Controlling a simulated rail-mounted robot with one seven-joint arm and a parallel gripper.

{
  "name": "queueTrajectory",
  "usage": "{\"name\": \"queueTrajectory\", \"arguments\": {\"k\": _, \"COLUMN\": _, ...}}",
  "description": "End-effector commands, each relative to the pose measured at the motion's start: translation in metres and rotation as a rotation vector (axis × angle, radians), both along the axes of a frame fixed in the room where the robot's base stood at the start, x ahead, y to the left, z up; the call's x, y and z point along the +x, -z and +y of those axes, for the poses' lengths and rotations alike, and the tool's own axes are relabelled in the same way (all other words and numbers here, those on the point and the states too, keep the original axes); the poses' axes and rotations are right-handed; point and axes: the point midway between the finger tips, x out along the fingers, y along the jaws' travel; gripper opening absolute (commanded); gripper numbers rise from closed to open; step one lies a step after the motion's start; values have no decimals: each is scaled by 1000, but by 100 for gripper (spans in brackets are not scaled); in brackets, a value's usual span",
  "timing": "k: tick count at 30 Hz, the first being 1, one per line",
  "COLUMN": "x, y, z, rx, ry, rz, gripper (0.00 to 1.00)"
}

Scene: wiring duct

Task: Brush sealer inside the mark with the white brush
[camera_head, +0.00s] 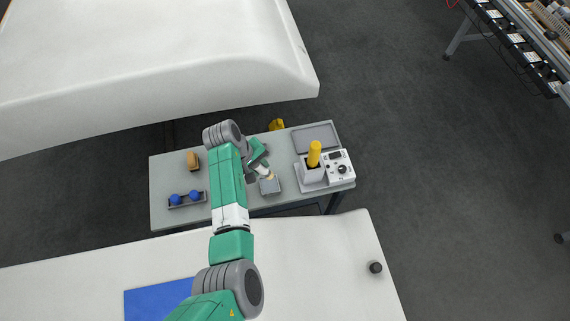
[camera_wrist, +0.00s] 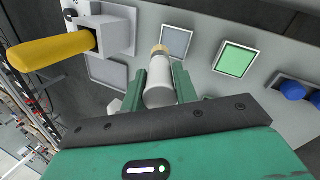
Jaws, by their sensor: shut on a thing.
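My gripper (camera_wrist: 160,88) is shut on the white brush (camera_wrist: 160,92), a pale cylinder with a tan tip. In the head view the white brush (camera_head: 263,169) shows at the end of my arm, its tip close to a grey square (camera_head: 270,187) on the table. In the wrist view the tip overlaps the near edge of this grey square (camera_wrist: 176,40); I cannot tell whether it touches. A light-green square with a pale border (camera_wrist: 236,60) lies to its right in the wrist view. I cannot tell which square is the mark. The green square is not visible in the head view.
A grey holder (camera_head: 312,172) with a yellow handle (camera_head: 314,153) stands beside a control box (camera_head: 340,166). A tray (camera_head: 187,199) with blue knobs and a tan object (camera_head: 192,160) are at the left. Large white panels (camera_head: 160,60) flank the table.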

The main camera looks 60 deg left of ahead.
Motion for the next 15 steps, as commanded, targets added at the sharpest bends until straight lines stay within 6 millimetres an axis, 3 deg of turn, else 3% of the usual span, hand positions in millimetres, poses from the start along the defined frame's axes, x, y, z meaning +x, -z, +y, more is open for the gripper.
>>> {"name": "queueTrajectory", "arguments": {"k": 8, "x": 0, "y": 12, "z": -1, "rx": -1, "ry": 1, "rz": 1, "gripper": 6}}
{"name": "queueTrajectory", "arguments": {"k": 15, "x": 1, "y": 42, "z": -1, "rx": 0, "ry": 2, "rz": 1, "gripper": 6}}
